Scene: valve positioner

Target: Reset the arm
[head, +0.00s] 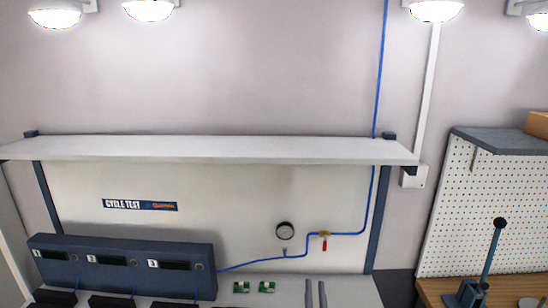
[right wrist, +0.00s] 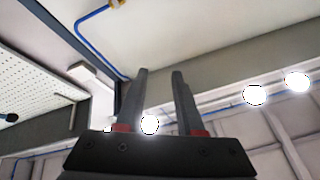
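My right gripper (head: 315,290) shows at the bottom edge of the head view, its two grey fingers pointing up with a narrow gap between them. In the right wrist view its fingers (right wrist: 160,74) stand apart with nothing held between them. My left gripper is in neither view. The blue test unit (head: 122,267) with displays numbered 1, 2 and 3 stands at the lower left, and its lower front is cut off.
A white shelf (head: 210,149) spans above the bench. A lever press with a black knob (head: 499,223) stands on a wooden bench at right, by a pegboard (head: 490,210).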

